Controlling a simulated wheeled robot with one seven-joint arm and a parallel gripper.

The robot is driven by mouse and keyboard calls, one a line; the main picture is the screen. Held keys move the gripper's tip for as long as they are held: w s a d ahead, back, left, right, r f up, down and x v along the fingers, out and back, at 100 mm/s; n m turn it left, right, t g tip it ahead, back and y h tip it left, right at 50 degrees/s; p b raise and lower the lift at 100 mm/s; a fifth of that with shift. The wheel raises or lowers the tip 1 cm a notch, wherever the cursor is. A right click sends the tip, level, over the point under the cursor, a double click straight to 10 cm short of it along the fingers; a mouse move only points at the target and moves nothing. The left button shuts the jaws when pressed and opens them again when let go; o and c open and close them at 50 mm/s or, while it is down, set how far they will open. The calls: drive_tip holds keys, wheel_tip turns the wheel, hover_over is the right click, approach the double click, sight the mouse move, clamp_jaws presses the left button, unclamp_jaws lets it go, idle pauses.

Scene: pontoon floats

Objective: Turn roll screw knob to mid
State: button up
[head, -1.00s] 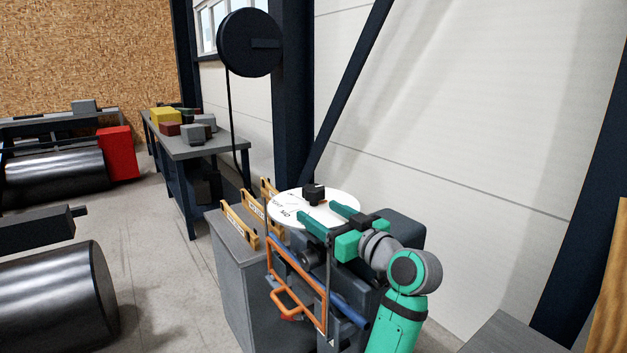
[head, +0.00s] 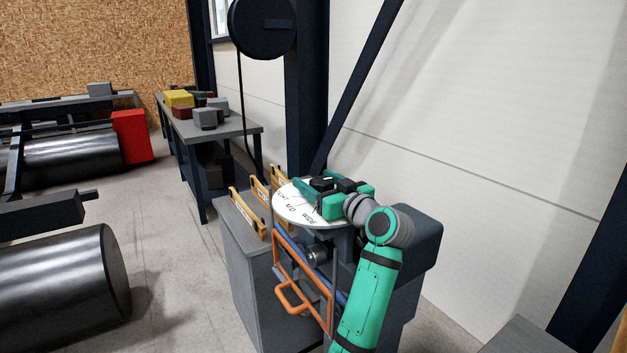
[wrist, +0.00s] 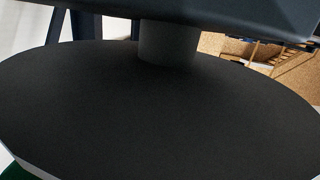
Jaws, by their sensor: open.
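The white round dial (head: 288,210) carries printed words; MID and WIDE are readable on its near side. The black knob (head: 322,184) stands on the dial, partly hidden by my gripper. My gripper (head: 318,190) is open, low over the dial, with its green fingers on either side of the knob. I cannot tell whether they touch it or which mark it points to. In the wrist view a large dark disc (wrist: 120,105) with a pale rim fills the picture, apparently the dial's underside. A bit of green shows at the lower left corner; the knob is not visible there.
The dial sits above a grey machine cabinet (head: 246,265). Yellow labelled brackets (head: 248,214) stand left of it and an orange frame (head: 290,295) is in front. A dark post (head: 306,110) and brace rise behind. A workbench (head: 215,130) with blocks stands farther back.

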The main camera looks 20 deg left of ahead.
drive_tip(key=shift+x, duration=0.8)
drive_tip(key=c, duration=1)
drive_tip(key=shift+c, duration=0.2)
drive_tip(key=shift+w+d+t, duration=0.1)
drive_tip(key=shift+t, duration=0.2)
